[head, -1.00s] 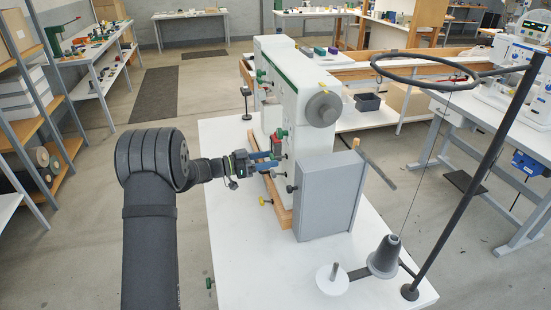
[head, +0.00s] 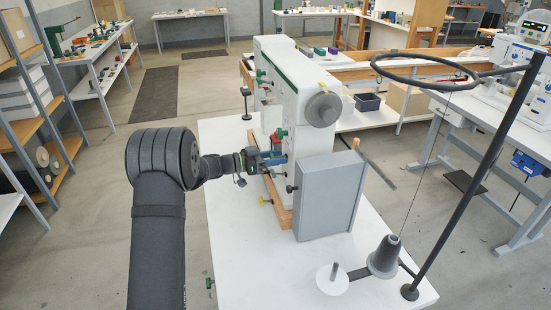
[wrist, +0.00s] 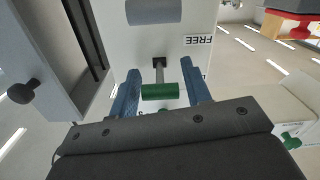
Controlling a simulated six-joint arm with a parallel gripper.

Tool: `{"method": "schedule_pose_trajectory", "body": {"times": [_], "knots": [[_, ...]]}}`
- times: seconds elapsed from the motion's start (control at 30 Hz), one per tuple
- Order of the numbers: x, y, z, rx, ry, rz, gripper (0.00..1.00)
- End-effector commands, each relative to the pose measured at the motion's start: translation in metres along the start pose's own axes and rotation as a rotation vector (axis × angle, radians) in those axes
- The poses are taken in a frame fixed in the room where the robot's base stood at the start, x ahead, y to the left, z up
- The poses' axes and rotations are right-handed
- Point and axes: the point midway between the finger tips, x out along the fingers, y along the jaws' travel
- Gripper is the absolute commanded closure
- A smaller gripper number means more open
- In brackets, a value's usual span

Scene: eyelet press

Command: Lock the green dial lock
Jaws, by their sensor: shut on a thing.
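The green dial lock (wrist: 160,91) shows in the wrist view as a short green bar on a grey stem, against the white machine face. My gripper's blue fingers (wrist: 162,92) stand on either side of the bar, shut on its ends. A label reading FREE (wrist: 198,40) is on the face above and right of the bar. In the head view my gripper (head: 274,158) is at the side of the white machine (head: 300,95), left of the grey box. The held bar cannot be made out there.
The grey box (head: 328,195) stands close to the right of my gripper. A black knob (wrist: 22,92) sticks out at left in the wrist view. Another green knob (wrist: 290,136) is at lower right. The white table (head: 235,240) is clear in front.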

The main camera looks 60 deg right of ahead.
Motion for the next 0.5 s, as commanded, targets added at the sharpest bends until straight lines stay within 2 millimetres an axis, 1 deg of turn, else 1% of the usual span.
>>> {"method": "schedule_pose_trajectory", "body": {"times": [0.03,0.3,0.5], "knots": [[0.0003,0.0011,-0.0034,0.005,-0.03,-0.004,0.79],[0.0014,0.0022,-0.0083,0.006,-0.197,-0.037,0.79],[0.001,0.0019,-0.0083,0.005,-0.221,-0.044,0.79]]}}
